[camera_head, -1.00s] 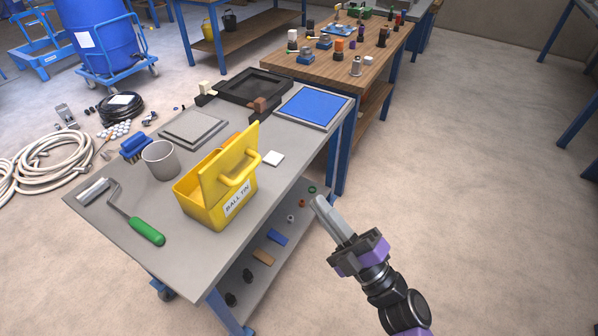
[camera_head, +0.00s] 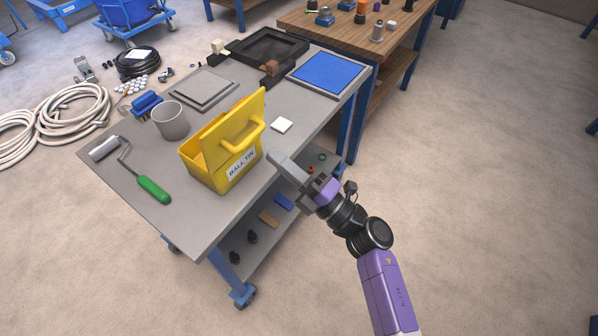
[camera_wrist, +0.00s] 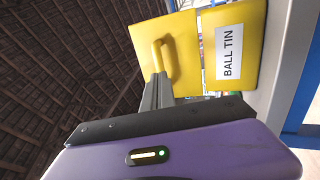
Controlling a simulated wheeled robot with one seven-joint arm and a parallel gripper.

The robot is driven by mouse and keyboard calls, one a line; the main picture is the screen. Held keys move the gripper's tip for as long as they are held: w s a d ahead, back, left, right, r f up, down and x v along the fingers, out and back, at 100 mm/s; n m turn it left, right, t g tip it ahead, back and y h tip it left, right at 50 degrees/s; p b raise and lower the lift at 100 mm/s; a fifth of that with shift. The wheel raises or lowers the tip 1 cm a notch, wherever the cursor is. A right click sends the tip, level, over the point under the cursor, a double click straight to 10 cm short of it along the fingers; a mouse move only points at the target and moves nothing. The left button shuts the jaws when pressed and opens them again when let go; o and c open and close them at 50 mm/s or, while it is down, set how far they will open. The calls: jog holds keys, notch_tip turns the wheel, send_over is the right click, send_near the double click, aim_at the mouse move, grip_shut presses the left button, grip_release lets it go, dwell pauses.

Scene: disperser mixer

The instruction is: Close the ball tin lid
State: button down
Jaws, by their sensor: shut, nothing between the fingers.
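The yellow ball tin (camera_head: 206,170) stands on the grey cart top, with a white "BALL TIN" label on its side; it also shows in the wrist view (camera_wrist: 256,55). Its yellow lid (camera_head: 234,124) stands open, tilted up steeply, with a loop handle (camera_head: 242,136) facing my side. In the wrist view the lid handle (camera_wrist: 168,62) is just beyond my fingertips. My gripper (camera_head: 276,158) is shut and empty, just right of the tin near the cart's edge, pointing toward the lid. Whether the fingertips touch the handle I cannot tell.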

jog(key=shift+x, duration=1.95)
jog(key=shift+r+p, duration=0.1)
jog(key=shift+p, duration=0.3)
